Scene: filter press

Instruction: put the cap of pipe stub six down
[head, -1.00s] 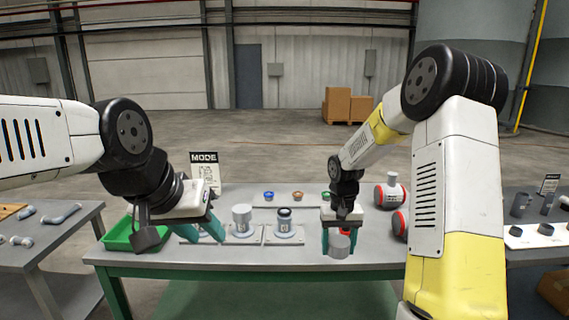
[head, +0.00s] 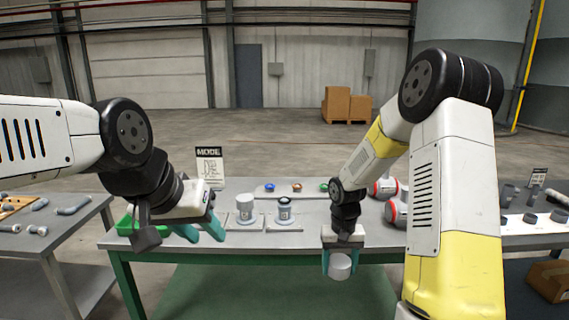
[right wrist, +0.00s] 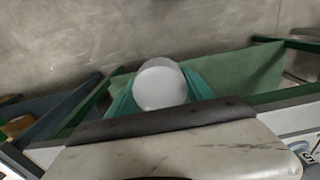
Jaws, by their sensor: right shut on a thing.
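My right gripper (head: 340,262) is shut on a round light-grey cap (head: 340,268). In the head view the cap hangs at or just past the near edge of the grey table (head: 300,243). In the right wrist view the cap (right wrist: 160,86) sits between the teal fingers, with floor behind it. Two upright pipe stubs stand mid-table: a capped-looking one (head: 245,209) and one with a dark open top (head: 284,211). Their numbers are too small to read. My left gripper (head: 207,232) has its teal fingers apart, with nothing between them, at the table's left.
A green tray (head: 128,226) lies behind my left gripper. A rack with small coloured pieces (head: 297,188) is at the back. Red-and-white cylinders (head: 396,213) stand right, near my right arm. A MODE sign (head: 209,165) stands at the back left. The table's front middle is clear.

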